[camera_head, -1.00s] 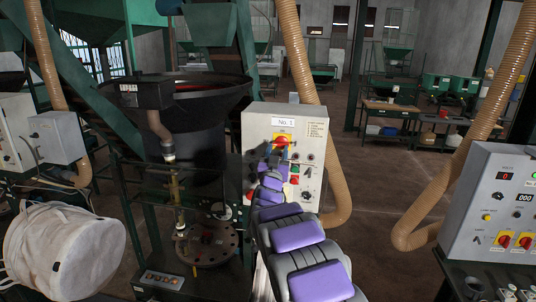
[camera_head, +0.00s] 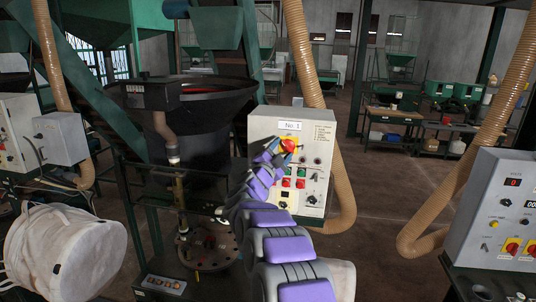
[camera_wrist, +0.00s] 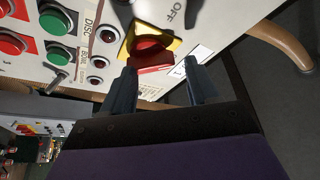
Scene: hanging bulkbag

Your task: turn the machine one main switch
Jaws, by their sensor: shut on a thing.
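The machine one main switch is a red rotary knob (camera_head: 288,146) on a yellow plate, at the top of the grey control box (camera_head: 262,130) labelled "No. 1". In the wrist view the red knob (camera_wrist: 152,50) sits at the top centre, near a printed "OFF", and looks tilted in that view. My gripper (camera_head: 279,150) reaches the switch from the lower left. Its two dark fingers (camera_wrist: 161,80) stand on either side of the knob and are shut on it. The exact contact at the fingertips is partly hidden.
Green and red push buttons (camera_wrist: 58,54) and indicator lights sit close beside the switch. A tan hose (camera_head: 340,180) runs behind the box at right. A second control panel (camera_head: 490,210) stands at far right. A white bulk bag (camera_head: 62,250) is at lower left.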

